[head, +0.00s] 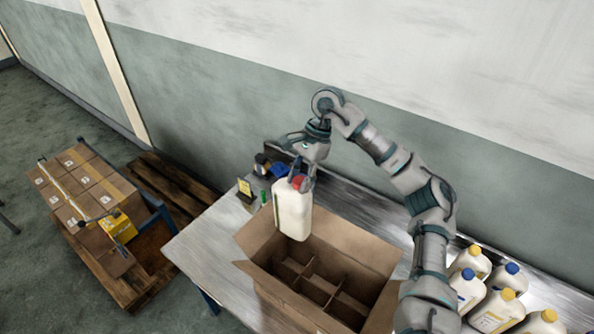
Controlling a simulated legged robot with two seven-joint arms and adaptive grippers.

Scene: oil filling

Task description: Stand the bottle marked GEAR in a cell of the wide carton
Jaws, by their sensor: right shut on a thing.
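My right gripper (302,176) is shut on a white bottle with a red cap (293,214) by its top. The bottle hangs nearly upright over the back left part of the open brown carton (352,251), and its lower end overlaps the carton's back edge in the picture. The label faces away to the left, so I cannot read whether it says GEAR. The carton has its flaps spread and dividers that form several cells; the cells I can see look empty. Its near part is cut off by the picture edge. My left gripper is not in view.
Several white bottles with yellow or blue caps (494,311) stand at the right of the metal table (205,245). Small items, including a yellow card (245,187), lie at the table's back left. A pallet with closed cartons (84,184) stands on the floor at left.

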